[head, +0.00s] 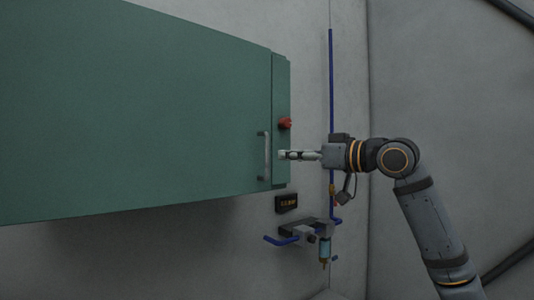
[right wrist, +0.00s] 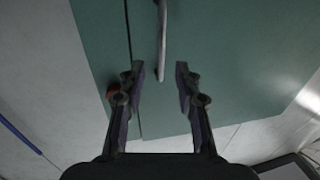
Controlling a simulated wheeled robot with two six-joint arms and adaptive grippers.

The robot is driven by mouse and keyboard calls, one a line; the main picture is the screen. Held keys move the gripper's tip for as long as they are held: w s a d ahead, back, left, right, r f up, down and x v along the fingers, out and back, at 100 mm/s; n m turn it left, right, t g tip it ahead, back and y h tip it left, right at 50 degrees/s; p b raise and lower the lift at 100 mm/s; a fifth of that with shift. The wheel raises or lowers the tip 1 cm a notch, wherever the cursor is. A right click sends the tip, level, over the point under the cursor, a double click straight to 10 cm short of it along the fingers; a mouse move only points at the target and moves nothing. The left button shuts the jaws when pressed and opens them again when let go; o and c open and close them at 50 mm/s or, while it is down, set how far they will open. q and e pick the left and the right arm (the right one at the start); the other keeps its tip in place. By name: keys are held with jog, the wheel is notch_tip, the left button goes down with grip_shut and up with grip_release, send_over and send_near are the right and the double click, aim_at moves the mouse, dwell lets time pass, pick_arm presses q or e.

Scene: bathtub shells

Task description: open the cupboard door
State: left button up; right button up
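The green cupboard door (head: 140,110) fills the left of the head view. It looks shut, with a thin dark seam along its right edge. A grey vertical bar handle (head: 265,155) sits near that edge. My right gripper (head: 283,155) is just right of the handle, with a small gap between them in the picture. In the right wrist view my right gripper (right wrist: 160,70) is open, and the lower end of the handle (right wrist: 162,40) shows between its fingertips. Nothing is gripped. My left gripper is not in view.
A red knob (head: 285,123) is on the strip right of the door. Below are a small dark display (head: 286,203) and a wall fixture with blue levers (head: 283,239). A blue vertical pipe (head: 331,90) runs up the wall. The space in front of the door looks clear.

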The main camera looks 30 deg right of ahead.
jog(key=p, duration=0.5)
send_over(267, 174)
jog(key=shift+d+r, duration=0.25)
jog(key=shift+w+f, duration=0.2)
jog(key=shift+w, duration=0.15)
jog(key=shift+s, duration=0.1)
jog(key=shift+c, duration=0.9)
grip_shut()
